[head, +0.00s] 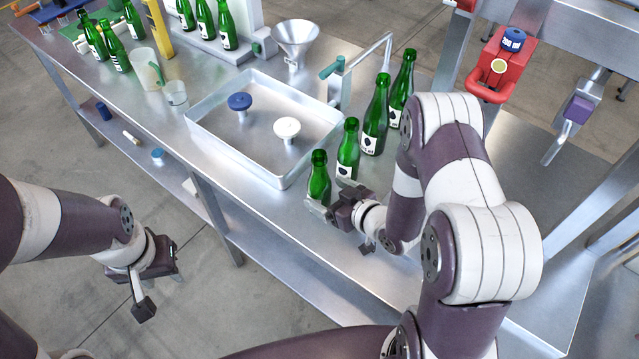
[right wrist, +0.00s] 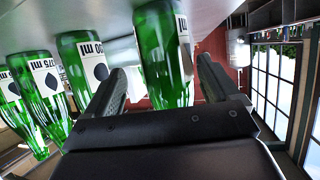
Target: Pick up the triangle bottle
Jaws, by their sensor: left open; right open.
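Several green bottles stand in a row on the steel table by my right arm. The nearest bottle (head: 319,178) is at my right gripper (head: 331,197). In the right wrist view this bottle (right wrist: 160,55) appears between the open fingers (right wrist: 162,80), which are not closed on it. Its label is turned aside, so I cannot read its symbol. The neighbouring bottle (right wrist: 82,60) has a white label with a dark symbol; so does the one beyond (right wrist: 38,85). I cannot tell which bottle bears the triangle. My left gripper (head: 158,285) is open and empty over the floor, off the table's front edge.
A steel tray (head: 215,143) with a blue and a white knobbed piece lies left of the bottles. Behind are a funnel (head: 296,40) and a tap stand (head: 335,78). A red device (head: 492,68) is at the right. More bottles stand at the far left.

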